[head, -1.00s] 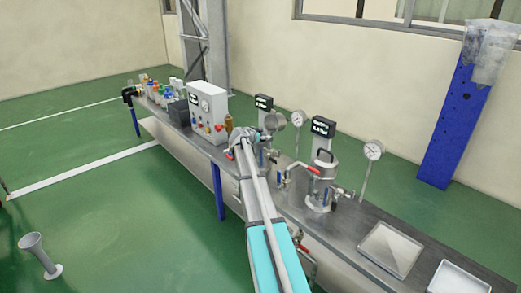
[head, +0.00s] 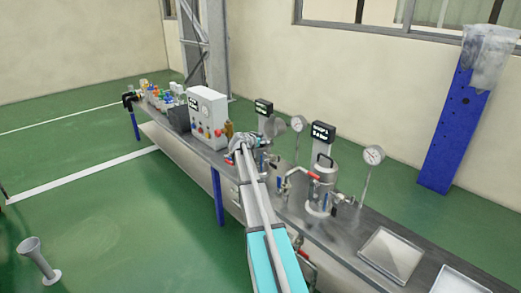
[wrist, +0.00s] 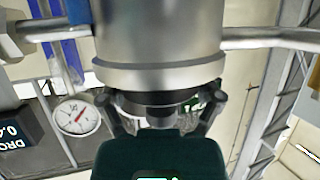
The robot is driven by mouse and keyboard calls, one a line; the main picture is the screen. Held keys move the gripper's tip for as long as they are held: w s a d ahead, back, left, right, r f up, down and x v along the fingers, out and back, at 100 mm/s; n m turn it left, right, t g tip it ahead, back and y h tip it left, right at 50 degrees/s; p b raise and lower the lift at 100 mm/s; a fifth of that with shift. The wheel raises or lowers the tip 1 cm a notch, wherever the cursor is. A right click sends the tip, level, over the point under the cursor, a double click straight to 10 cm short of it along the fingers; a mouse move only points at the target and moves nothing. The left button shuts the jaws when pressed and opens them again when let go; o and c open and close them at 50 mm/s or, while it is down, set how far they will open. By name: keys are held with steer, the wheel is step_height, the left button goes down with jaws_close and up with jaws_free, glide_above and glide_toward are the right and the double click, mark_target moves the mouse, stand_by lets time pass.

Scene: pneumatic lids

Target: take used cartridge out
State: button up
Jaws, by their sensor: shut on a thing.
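My gripper (head: 241,138) is over the left steel vessel on the bench in the head view, where my arm hides most of that vessel. In the wrist view, which looks upside down, my gripper (wrist: 160,112) has its fingers closed around a small dark grey piece, seemingly the top of the used cartridge (wrist: 160,101). It is at the mouth of the steel vessel (wrist: 160,45). The rest of the cartridge is hidden, and I cannot tell how deep it sits. A round steel lid (head: 275,127) appears to stand open behind.
A second vessel (head: 321,188) with a closed lid and red-handled valve stands to the right. Gauges (head: 373,155), pipes and a control box (head: 208,118) are close by. Two trays (head: 391,254) lie at the bench's right end. Several bottles crowd the left end.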

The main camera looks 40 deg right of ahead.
steer(key=shift+r, duration=0.1)
step_height(320, 180, up, 18)
steer(key=p, duration=1.8)
stand_by(0.3)
